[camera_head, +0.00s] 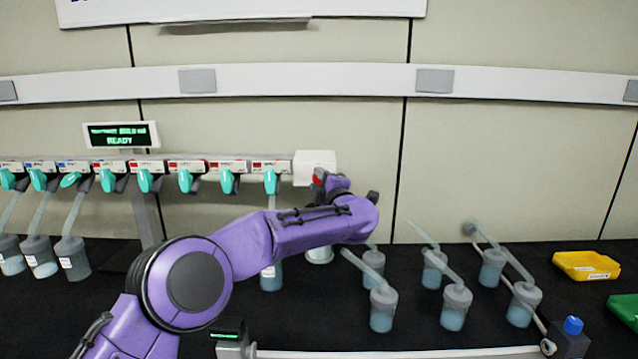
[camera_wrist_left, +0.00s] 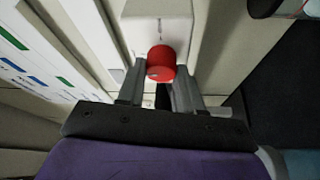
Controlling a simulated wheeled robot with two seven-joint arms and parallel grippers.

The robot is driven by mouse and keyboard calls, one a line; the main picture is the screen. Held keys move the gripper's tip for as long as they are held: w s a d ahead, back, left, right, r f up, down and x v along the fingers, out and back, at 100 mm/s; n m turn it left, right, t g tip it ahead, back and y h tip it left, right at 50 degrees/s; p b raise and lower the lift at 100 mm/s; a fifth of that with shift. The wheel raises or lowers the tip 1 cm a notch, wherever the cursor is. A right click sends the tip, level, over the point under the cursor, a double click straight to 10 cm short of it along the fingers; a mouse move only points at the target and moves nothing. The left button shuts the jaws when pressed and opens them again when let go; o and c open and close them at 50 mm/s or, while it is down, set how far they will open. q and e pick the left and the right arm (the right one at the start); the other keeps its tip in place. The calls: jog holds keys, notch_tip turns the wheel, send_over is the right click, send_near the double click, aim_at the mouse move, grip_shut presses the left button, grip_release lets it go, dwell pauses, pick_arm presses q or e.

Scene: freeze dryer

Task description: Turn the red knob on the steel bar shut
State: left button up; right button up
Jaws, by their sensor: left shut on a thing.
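The red knob (camera_head: 316,179) shows as a small patch of red under the white block (camera_head: 316,158) at the right end of the steel bar (camera_head: 222,156). My left gripper (camera_head: 328,182) covers most of it in the head view. In the left wrist view the round red knob (camera_wrist_left: 161,62) is clear on the face of the white block (camera_wrist_left: 158,28), below a thin dark mark. The two grey fingers of my left gripper (camera_wrist_left: 161,80) lie on either side of the knob, shut on it. My right gripper is not in view.
Teal valves (camera_head: 271,182) line the bar to the left, with flasks (camera_head: 72,258) hanging from some. Several capped flasks (camera_head: 383,308) stand on the dark bench to the right. A yellow tray (camera_head: 586,266) lies at far right. A display (camera_head: 121,135) reads READY.

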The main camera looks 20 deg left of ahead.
pick_arm(q)
jog(key=shift+n, duration=0.4)
jog(key=shift+r, duration=0.1)
jog(key=o, duration=1)
jog(key=shift+w, duration=0.1)
jog(key=shift+o, duration=0.2)
jog(key=r+b+v, duration=0.1)
jog(key=b+v, duration=0.3)
jog(key=v, duration=0.6)
jog(key=shift+s+d+f, duration=0.2)
jog(key=shift+f, duration=0.35)
